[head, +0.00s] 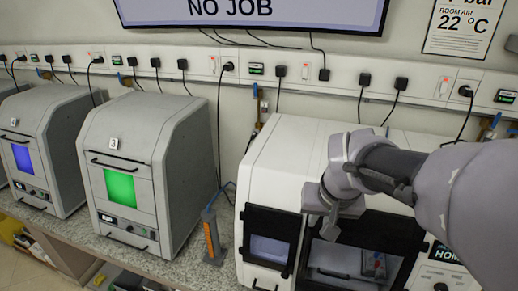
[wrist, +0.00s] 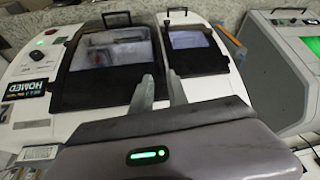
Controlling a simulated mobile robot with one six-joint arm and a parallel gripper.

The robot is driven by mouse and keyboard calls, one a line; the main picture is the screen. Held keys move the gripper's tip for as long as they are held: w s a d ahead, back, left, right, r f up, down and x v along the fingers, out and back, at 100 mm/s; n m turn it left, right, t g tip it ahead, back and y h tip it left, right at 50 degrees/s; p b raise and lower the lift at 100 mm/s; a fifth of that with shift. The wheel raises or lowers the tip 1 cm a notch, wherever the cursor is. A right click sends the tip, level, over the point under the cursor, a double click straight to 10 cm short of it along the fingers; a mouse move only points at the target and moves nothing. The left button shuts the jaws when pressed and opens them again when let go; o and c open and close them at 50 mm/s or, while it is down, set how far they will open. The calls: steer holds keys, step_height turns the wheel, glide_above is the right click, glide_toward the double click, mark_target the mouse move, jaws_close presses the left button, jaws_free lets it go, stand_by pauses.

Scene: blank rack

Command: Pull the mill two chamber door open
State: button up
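A narrower dark-framed door (head: 270,240) with its own handle (wrist: 177,10) sits beside the wide one. A HOMED panel (wrist: 35,87) is on the mill's other side. A grey machine with a green window (head: 120,185) and an orange-grey stand (head: 211,235) are to the left.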

mark_target(309, 238)
steer(key=b+x, duration=0.2)
steer(key=x, duration=1.5)
steer(key=shift+w+d+f, duration=0.15)
steer(key=shift+w+f, duration=0.05)
jaws_close()
stand_by(0.5)
